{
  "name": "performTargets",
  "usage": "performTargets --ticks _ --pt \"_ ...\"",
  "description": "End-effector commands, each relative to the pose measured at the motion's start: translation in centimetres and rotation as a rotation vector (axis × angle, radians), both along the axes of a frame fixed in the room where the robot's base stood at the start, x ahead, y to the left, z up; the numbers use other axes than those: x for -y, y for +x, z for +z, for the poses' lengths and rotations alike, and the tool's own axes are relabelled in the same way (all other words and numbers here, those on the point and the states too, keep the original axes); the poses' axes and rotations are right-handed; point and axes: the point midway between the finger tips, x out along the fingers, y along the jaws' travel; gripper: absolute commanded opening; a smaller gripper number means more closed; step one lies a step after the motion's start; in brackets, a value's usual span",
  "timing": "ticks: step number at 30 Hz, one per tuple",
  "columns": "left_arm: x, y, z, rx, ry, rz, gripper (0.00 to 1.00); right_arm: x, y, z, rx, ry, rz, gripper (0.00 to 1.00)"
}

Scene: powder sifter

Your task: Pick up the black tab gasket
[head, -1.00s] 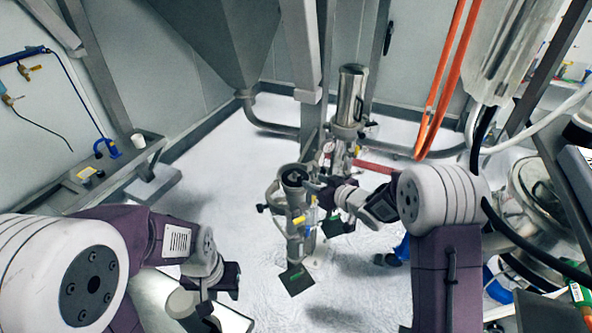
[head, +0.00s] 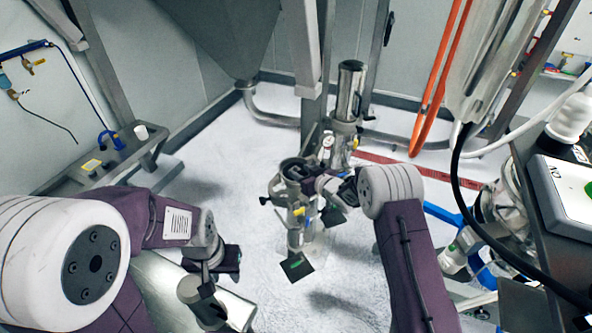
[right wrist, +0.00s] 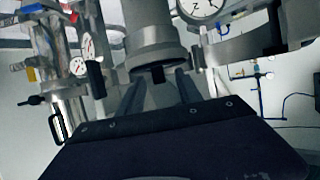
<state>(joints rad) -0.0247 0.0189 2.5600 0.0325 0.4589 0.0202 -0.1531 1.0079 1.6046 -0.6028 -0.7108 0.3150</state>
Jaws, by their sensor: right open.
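In the right wrist view a small black tab (right wrist: 158,74), which looks like the gasket's tab, sticks out under a grey round pipe collar (right wrist: 156,48). My right gripper (right wrist: 158,82) is open, with one finger on each side of the tab; I cannot tell whether they touch it. In the head view my right gripper (head: 304,178) is at the upright metal pipe assembly (head: 293,205), and the gasket cannot be made out there. My left gripper (head: 212,272) hangs at the lower left, away from the pipe; its fingers are not clear.
A tall steel cylinder (head: 350,95) with gauges stands just behind the pipe assembly. A dark square plate (head: 297,266) is low in front of it. A bench (head: 120,160) stands at the left wall, and a dark cart (head: 560,210) at the right. The white floor between is mostly clear.

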Motion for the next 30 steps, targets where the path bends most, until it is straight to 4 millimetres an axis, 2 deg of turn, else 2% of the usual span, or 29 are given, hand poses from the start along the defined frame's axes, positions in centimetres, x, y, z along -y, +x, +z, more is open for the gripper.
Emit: performTargets --ticks 2,6,18,23,26,30 --pt "0.0 0.0 -0.1 0.0 0.0 0.0 0.36 0.0 0.0 0.0 0.0 0.0 0.0 0.39" --pt "0.0 0.0 -0.1 0.0 0.0 0.0 0.36 0.0 0.0 0.0 0.0 0.0 0.0 0.0" --pt "0.0 0.0 -0.3 0.0 0.0 0.0 0.36 0.0 0.0 0.4 0.002 0.0 0.0 0.0" --pt "0.0 0.0 -1.4 0.0 0.0 0.0 0.36 0.0 0.0 2.0 0.006 0.0 0.0 0.0" --pt "0.0 0.0 -2.3 0.0 0.0 0.0 0.36 0.0 0.0 4.2 0.009 0.0 0.001 0.0" --pt "0.0 0.0 -2.8 0.0 0.0 0.0 0.36 3.4 -1.1 6.0 0.005 0.0 -0.004 0.0"
